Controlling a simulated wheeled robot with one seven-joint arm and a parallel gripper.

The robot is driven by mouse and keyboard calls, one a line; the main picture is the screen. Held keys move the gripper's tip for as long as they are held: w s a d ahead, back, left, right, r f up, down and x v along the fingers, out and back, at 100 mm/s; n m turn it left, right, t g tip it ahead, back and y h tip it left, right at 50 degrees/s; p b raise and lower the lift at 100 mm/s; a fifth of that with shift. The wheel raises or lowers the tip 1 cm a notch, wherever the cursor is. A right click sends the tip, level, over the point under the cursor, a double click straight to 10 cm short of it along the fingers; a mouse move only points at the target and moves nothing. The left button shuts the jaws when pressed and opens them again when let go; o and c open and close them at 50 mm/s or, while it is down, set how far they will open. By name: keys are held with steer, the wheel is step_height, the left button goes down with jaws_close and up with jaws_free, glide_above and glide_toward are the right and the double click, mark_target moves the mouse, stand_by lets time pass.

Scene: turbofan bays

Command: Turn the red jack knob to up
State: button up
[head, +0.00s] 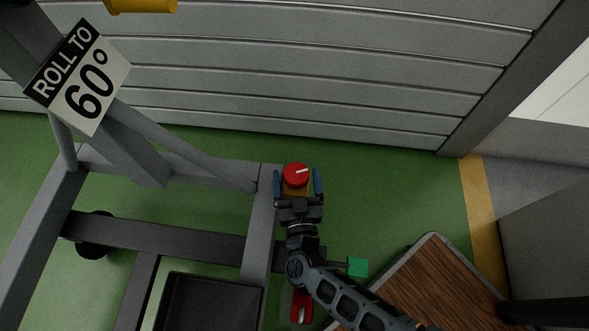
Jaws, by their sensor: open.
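The red jack knob (296,175) is a round red disc with a white pointer line, in the middle of the head view. The white line runs from the knob's centre toward the right. My gripper (297,183) is open, with one blue finger on the left of the knob and one on the right. Small gaps show between the fingers and the knob's sides, but I cannot tell whether either finger touches it. A yellowish part shows just below the knob, between the fingers. My arm comes up from the lower right.
A grey frame (262,225) stands left of the knob, with a black tray (210,300) and a "ROLL TO 60°" sign (78,78). A green block (357,267) and a wood-topped surface (430,285) lie lower right. Green floor (395,190) is clear to the right.

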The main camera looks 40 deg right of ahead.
steer(key=shift+x, duration=1.2)
steer(key=shift+c, duration=0.5)
steer(key=c, duration=0.9)
steer(key=shift+o, duration=0.2)
steer(key=shift+n+t+y, duration=0.4)
steer(key=shift+y, duration=0.1)
